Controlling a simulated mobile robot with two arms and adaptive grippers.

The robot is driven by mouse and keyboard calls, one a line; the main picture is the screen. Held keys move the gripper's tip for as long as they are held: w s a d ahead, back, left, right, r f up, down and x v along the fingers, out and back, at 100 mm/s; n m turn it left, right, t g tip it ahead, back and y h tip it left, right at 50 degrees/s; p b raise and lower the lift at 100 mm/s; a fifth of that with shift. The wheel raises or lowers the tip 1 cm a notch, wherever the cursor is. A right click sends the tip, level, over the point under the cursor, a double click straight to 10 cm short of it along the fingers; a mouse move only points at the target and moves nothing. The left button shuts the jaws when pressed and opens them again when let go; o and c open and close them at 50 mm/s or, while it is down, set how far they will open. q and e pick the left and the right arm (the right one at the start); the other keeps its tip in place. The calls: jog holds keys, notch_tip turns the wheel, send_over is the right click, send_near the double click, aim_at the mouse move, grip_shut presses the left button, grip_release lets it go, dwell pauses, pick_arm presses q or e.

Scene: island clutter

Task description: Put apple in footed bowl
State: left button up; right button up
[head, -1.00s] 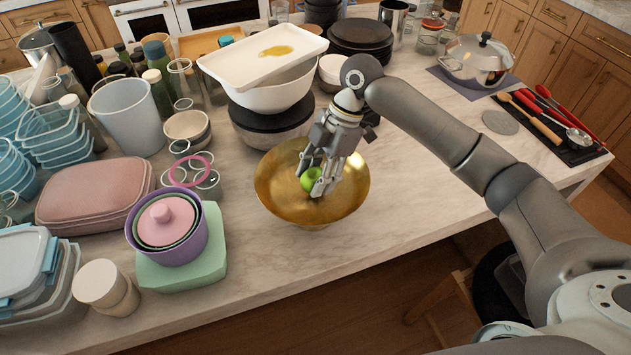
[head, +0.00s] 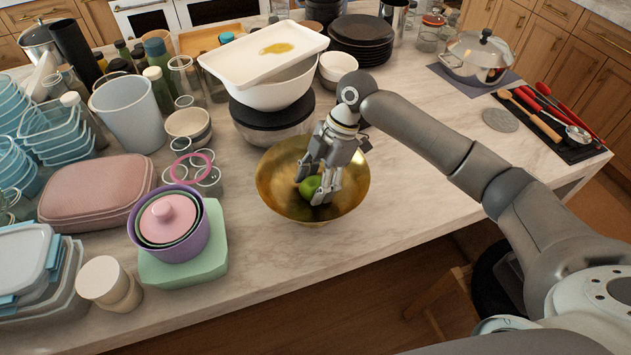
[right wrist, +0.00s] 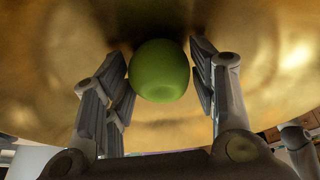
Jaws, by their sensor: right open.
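A green apple (head: 310,187) is inside the gold footed bowl (head: 345,190) near the front edge of the island. My right gripper (head: 319,196) reaches down into the bowl with its fingers around the apple. In the right wrist view the apple (right wrist: 160,71) shows between the spread fingers (right wrist: 162,85), with a gap at least on the right side. The bowl's gold inner wall (right wrist: 265,50) fills the background there. The gripper is open. Part of the apple is hidden behind a finger in the head view. My left gripper is not in view.
A white tray and bowl stack (head: 270,95) stands just behind the footed bowl. A purple pot (head: 185,245) on a green container (head: 210,255) is to the left. The counter right of the bowl (head: 425,190) is clear.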

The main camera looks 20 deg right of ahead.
jog(key=b+v, duration=0.2)
jog(key=v, duration=1)
